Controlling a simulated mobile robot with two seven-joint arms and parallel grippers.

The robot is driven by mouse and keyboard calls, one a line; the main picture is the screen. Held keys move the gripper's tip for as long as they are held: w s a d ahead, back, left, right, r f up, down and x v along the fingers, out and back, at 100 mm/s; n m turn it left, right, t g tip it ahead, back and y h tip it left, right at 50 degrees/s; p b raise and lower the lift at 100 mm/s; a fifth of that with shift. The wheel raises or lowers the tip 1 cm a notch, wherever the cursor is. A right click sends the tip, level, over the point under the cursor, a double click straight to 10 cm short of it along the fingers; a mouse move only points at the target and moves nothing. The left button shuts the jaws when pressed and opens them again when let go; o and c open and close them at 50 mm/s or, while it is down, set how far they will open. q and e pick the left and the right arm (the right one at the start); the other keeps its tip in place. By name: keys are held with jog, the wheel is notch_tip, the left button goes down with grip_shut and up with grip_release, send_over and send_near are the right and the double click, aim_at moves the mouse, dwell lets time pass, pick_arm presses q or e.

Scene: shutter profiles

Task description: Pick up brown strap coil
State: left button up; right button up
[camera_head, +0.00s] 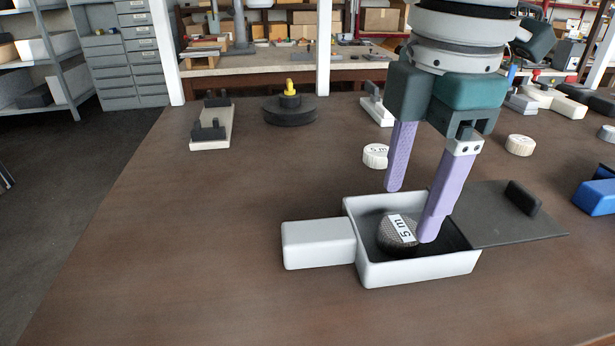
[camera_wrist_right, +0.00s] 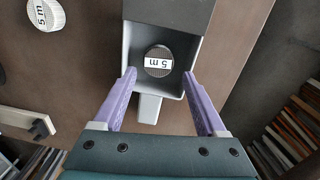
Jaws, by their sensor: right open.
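The brown strap coil (camera_head: 391,243), dark with a white "5 m" label, lies inside a white tray (camera_head: 420,269). It also shows in the right wrist view (camera_wrist_right: 158,71), inside the tray (camera_wrist_right: 188,53) and between the fingertips. My right gripper (camera_head: 410,214) is open and empty, pointing down above the tray. In the right wrist view its lilac fingers (camera_wrist_right: 159,76) stand wide of the coil on both sides, without touching it. In the head view the near finger overlaps the coil's right edge. My left gripper is not in view.
A white block-like extension (camera_head: 318,244) joins the tray's left side, and a dark lid-like plate (camera_head: 505,222) lies at its right. Pale "5 m" coils (camera_head: 375,156) (camera_head: 520,145) lie behind. A blue object (camera_head: 595,195) is at right. The table's left front is clear.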

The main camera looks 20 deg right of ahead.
aim_at(401, 229)
jog(key=f, duration=0.4)
jog(key=shift+w+d+f, duration=0.2)
jog(key=shift+w+f, duration=0.05)
jog(key=shift+f, duration=0.15)
jog(key=shift+r, duration=0.1)
jog(key=c, duration=1.1)
jog(key=shift+c, duration=0.2)
